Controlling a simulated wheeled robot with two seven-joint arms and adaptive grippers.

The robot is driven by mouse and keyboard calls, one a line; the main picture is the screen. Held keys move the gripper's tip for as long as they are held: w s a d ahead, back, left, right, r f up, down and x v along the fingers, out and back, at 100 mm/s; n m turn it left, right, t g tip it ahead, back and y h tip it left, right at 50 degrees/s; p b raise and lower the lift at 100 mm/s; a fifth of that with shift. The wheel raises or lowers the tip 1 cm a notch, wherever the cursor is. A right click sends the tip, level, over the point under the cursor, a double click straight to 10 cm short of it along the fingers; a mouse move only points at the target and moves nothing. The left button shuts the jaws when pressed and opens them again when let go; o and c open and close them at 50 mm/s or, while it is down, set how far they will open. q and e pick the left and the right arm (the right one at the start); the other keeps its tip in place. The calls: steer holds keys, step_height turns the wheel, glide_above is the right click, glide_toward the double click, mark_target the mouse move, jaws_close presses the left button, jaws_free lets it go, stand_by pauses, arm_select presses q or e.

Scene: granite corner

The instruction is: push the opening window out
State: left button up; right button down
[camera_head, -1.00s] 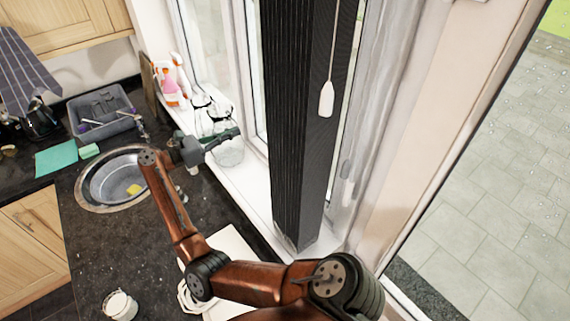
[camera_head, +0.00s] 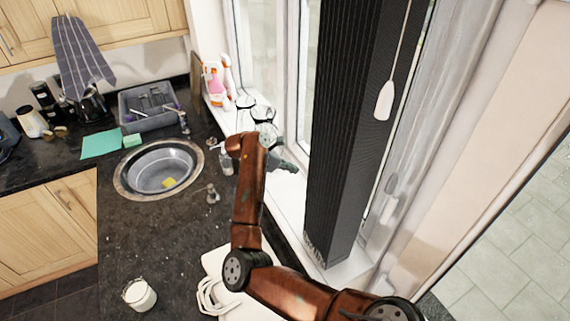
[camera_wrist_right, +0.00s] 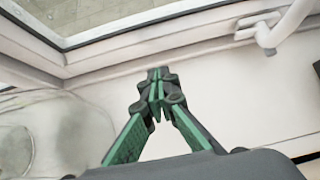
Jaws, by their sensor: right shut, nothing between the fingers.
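The white-framed window (camera_head: 303,75) stands behind the sill, left of the dark folded blind. In the right wrist view its lower frame (camera_wrist_right: 190,52) crosses the top, with glass above it and a white handle (camera_wrist_right: 268,38) at the upper right. My right gripper (camera_head: 290,166) is over the sill, partly hidden behind my own forearm. In the right wrist view the gripper (camera_wrist_right: 157,76) has its green-padded fingers shut and empty, tips just below the window frame. I cannot tell whether they touch it. The window looks shut. My left gripper is not in view.
The tall dark blind (camera_head: 350,130) stands close right of my right gripper. Glass jars (camera_head: 262,115) and spray bottles (camera_head: 217,82) crowd the sill to its left. A sink (camera_head: 158,170) and a white mug (camera_head: 139,294) are on the dark worktop.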

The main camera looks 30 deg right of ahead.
steer(key=d, duration=0.1)
steer(key=d+f+p, duration=0.1)
steer(key=d, duration=0.3)
steer(key=shift+s+d+f, duration=0.15)
steer(key=shift+s, duration=0.15)
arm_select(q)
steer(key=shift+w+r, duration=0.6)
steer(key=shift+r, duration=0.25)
